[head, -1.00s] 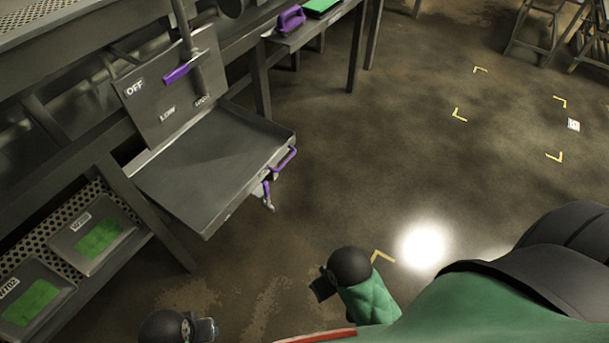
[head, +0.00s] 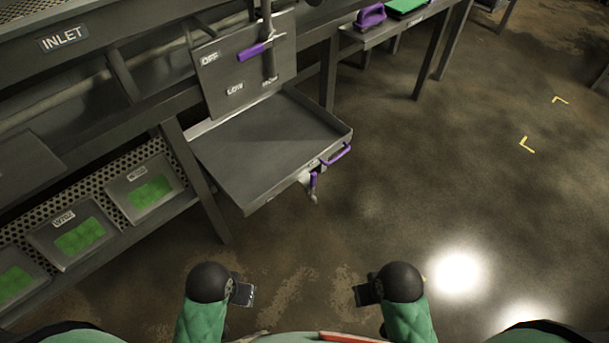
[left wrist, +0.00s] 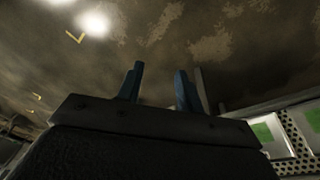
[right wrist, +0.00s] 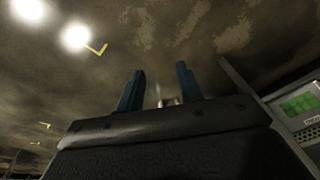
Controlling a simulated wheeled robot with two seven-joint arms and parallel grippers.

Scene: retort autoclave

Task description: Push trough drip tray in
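The trough drip tray (head: 262,150) is a flat grey metal tray with a low rim. In the head view it sticks out from under the trough's panel. A purple handle (head: 337,156) is on its outer right edge, and a purple-handled valve (head: 312,182) hangs below that edge. My left gripper (head: 244,291) and my right gripper (head: 364,292) are at the bottom of the head view, apart from the tray and nearer to me. Both are empty. In the left wrist view the fingers (left wrist: 158,88) stand apart, and in the right wrist view the fingers (right wrist: 158,90) stand apart too.
A panel (head: 245,65) marked OFF and LOW with a purple lever (head: 252,52) stands above the tray. A table leg (head: 197,185) is left of it. Bins with green labels (head: 80,238) sit on a low shelf. The floor between me and the tray is clear.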

